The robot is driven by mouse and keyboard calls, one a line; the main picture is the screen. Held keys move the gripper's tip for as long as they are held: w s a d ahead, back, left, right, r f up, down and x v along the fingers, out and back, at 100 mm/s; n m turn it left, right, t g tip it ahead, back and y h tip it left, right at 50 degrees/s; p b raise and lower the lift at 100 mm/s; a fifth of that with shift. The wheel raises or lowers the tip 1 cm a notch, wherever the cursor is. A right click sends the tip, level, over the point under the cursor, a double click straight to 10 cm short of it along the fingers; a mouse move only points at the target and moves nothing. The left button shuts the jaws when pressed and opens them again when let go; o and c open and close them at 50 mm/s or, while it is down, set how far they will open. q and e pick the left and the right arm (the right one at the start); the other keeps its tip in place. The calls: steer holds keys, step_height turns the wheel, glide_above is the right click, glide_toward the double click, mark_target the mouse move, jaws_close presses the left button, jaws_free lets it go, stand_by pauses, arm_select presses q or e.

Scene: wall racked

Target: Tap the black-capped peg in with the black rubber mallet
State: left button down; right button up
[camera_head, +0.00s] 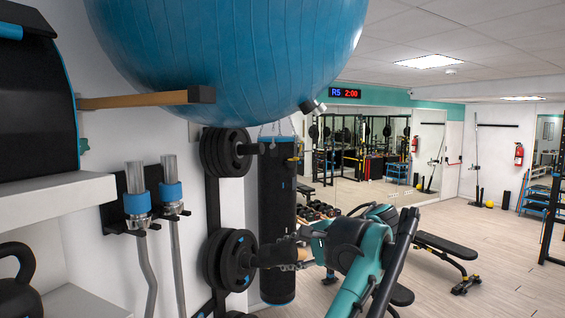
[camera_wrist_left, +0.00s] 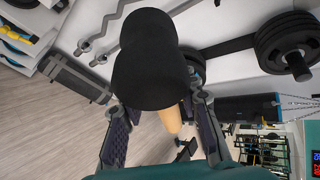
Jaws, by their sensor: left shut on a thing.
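The black-capped peg (camera_head: 140,100) is a light wooden bar that sticks out from the wall beneath the big blue ball. Its square black cap (camera_head: 201,94) faces right. The black rubber mallet (camera_wrist_left: 150,60) fills the upper middle of the left wrist view, with its pale wooden handle (camera_wrist_left: 171,119) behind the head. My left gripper (camera_head: 312,245) is shut on the mallet's handle, well below and to the right of the peg; its fingers also show in the wrist view (camera_wrist_left: 157,105). My right gripper is not in view.
The blue ball (camera_head: 225,50) hangs over the peg, with another dark peg end (camera_head: 312,107) at its lower right. Black weight plates (camera_head: 232,260), a punching bag (camera_head: 277,200) and bars in wall holders (camera_head: 137,200) line the wall. A bench (camera_head: 450,246) stands right; open floor lies beyond.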

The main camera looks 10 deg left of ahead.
arm_select(q)
steer(key=s+r+t+y+p, duration=0.1)
steer(key=s+r+p, duration=0.2)
steer(key=r, duration=0.7)
steer(key=s+r+m+t+y+p, duration=0.1)
steer(key=s+r+p, duration=0.2)
steer(key=r, duration=0.8)
steer(key=s+r+m+t+p, duration=0.1)
steer(key=s+r+p, duration=0.3)
steer(key=r, duration=0.7)
steer(key=shift+s+d+r+y, duration=0.15)
steer(key=shift+s+d+y, duration=0.15)
steer(key=shift+d+y, duration=0.1)
steer(key=shift+s+a, duration=0.1)
steer(key=shift+a, duration=0.05)
steer(key=shift+w+a+r, duration=0.1)
steer(key=shift+w+a, duration=0.15)
steer(key=shift+a, duration=0.6)
steer(key=shift+w+a, duration=0.2)
steer(key=shift+a, duration=0.6)
steer(key=shift+w+a+r, duration=0.1)
steer(key=shift+w+a, duration=0.15)
steer(key=shift+a, duration=0.6)
steer(key=shift+d, duration=0.2)
